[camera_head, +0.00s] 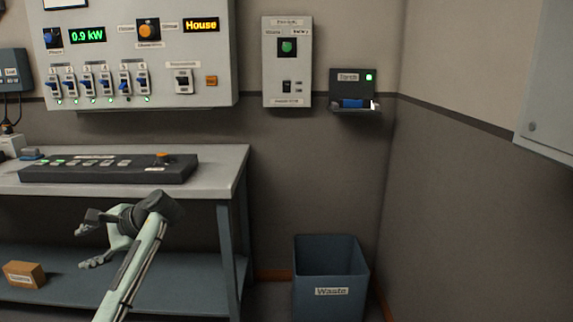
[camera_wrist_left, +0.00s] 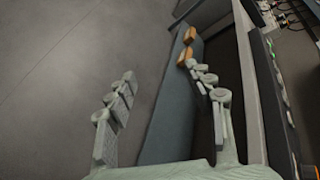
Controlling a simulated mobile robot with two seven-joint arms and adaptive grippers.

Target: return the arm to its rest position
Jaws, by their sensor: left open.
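My left arm rises from the bottom of the head view and bends at a dark wrist joint in front of the table. My left gripper (camera_head: 88,240) is open and empty, its two fingers spread apart toward the left, in front of the table's edge and lower shelf. In the left wrist view the same gripper's fingers (camera_wrist_left: 160,95) stand wide apart with nothing between them. My right gripper is not in view.
A table (camera_head: 222,160) carries a dark fader console (camera_head: 110,176). A blue waste bin (camera_head: 330,262) stands right of the table. A switch panel (camera_head: 190,55) hangs above. Open floor shows left in the wrist view.

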